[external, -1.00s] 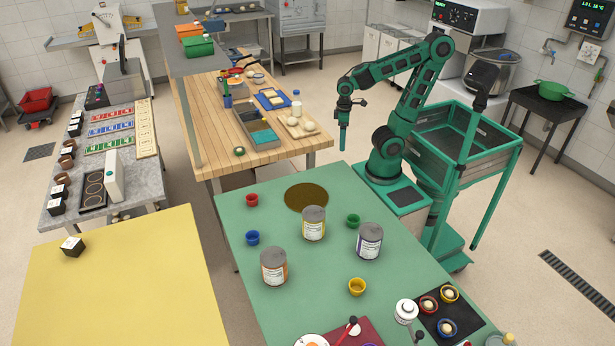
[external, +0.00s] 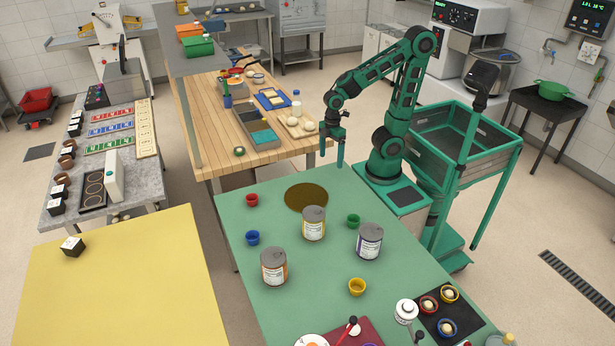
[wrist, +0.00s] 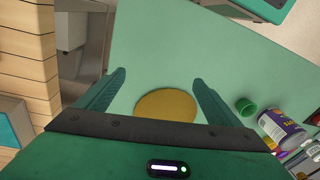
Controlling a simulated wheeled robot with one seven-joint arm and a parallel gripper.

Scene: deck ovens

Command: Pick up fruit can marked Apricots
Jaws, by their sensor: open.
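Three grey-lidded fruit cans stand upright on the green table (external: 245,215). One has an orange-banded label (external: 274,267) at front left, one a yellowish label (external: 314,223) in the middle, and one a purple label (external: 369,241) at right. The label words are too small to read, so I cannot tell which says Apricots. My gripper (external: 340,162) hangs over the table's back edge, behind the cans, touching none. In the wrist view my gripper (wrist: 160,82) is open and empty.
A round brown mat (external: 306,198) lies behind the cans. Red (external: 252,200), blue (external: 253,238), green (external: 353,221) and yellow (external: 357,287) cups stand around them. A black tray (external: 458,326) with cups is at front right.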

